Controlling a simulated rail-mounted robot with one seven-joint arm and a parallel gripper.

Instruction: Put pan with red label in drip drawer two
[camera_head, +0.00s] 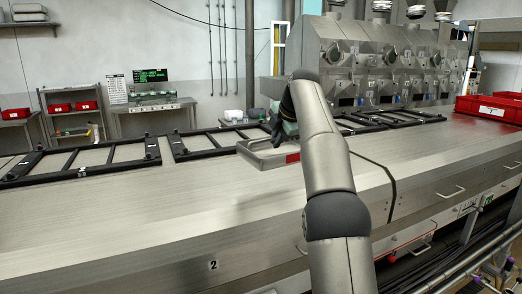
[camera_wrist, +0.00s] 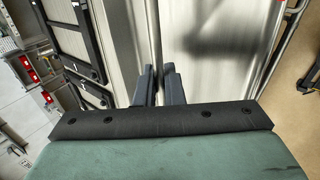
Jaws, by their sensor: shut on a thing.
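The metal pan (camera_head: 262,158) shows in the head view with a red label (camera_head: 292,158) on its near side. My gripper (camera_head: 276,137), partly hidden behind my arm, is shut on the pan's edge. The pan is over the steel counter (camera_head: 130,215); I cannot tell how high. In the wrist view the two dark fingers (camera_wrist: 159,86) are close together with a thin metal edge between them. A label "2" (camera_head: 213,264) is on the counter's front at the bottom. No open drawer shows there, and my arm hides part of the front.
Black frames (camera_head: 80,160) lie along the counter's back edge, with more (camera_head: 385,119) at the right. Steel machines (camera_head: 385,60) stand behind. A red bin (camera_head: 490,107) sits at the far right. A handle (camera_head: 450,192) sticks out of the right front. The counter's left part is clear.

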